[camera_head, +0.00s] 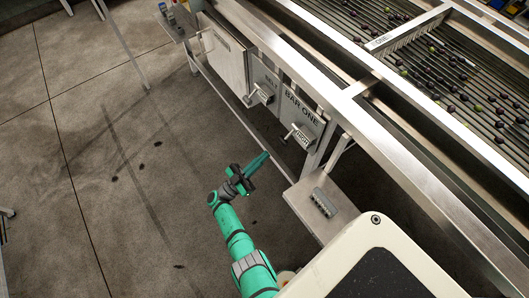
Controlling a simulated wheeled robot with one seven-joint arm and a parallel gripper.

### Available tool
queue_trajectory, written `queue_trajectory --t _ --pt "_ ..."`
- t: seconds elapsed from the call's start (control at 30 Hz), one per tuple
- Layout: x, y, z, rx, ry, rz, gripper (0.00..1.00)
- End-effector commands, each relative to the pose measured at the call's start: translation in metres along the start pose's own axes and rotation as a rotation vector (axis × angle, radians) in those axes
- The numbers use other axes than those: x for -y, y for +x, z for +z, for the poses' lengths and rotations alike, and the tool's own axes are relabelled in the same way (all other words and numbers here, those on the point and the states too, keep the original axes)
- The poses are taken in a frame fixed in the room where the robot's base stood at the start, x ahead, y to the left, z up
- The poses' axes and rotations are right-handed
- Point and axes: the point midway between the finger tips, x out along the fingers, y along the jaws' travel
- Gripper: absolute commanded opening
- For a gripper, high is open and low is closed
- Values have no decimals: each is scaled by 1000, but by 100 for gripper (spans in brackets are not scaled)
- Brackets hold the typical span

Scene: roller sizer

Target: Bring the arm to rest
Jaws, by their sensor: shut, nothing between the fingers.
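My arm (237,240) is green and reaches up from the bottom middle of the head view, over the concrete floor. My gripper (262,159) is at its far end, pointing up and to the right. Its fingers are shut with nothing held. It appears in front of the lower side of the roller sizer (403,170), apart from the panels as far as I can tell. Part of my own light body fills the bottom right.
The sizer carries dark and green fruit (462,75) on its rollers. Concrete floor (90,170) is mostly clear on the left, with thin metal legs (128,50) at the upper left.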

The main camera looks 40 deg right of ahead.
Motion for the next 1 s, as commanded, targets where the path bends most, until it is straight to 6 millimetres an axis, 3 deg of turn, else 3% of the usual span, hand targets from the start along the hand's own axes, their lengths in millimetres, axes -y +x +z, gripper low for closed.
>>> queue_trajectory --t 0.23,0.77,0.87,1.0 --pt "0 -16 13 0 -2 1 0" --pt "-5 -23 21 16 -16 0 0" --pt "-17 -31 39 82 -70 -18 0" --pt "-49 -56 84 270 -209 -84 0"
